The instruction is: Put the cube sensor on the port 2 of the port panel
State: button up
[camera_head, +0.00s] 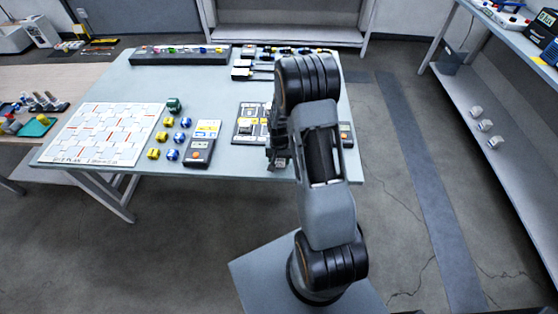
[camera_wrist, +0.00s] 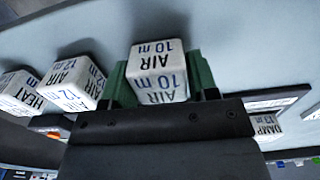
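In the wrist view, a white cube (camera_wrist: 158,71) marked "AIR 10 m" sits between the green finger pads of my gripper (camera_wrist: 160,82). The pads flank it closely on both sides, so my gripper looks shut on it. Similar white cubes stand beside it: "AIR 12 m" (camera_wrist: 74,83) and "HEAT" (camera_wrist: 19,92) to the left, "DAMP 13 m" (camera_wrist: 265,126) to the right. In the head view, my gripper (camera_head: 279,160) is low over the table's right part, beside a dark panel (camera_head: 237,137) with light and yellow squares. My arm hides part of that panel; I cannot read any port numbers.
The table (camera_head: 120,86) also bears a white floor-plan board (camera_head: 105,132), several yellow and blue pieces, a handheld device (camera_head: 200,143) and a black rack (camera_head: 180,58) at the back. White cubes (camera_head: 485,125) lie on the right shelf.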

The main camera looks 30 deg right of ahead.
jog(key=c, duration=0.6)
jog(key=shift+r, duration=0.1)
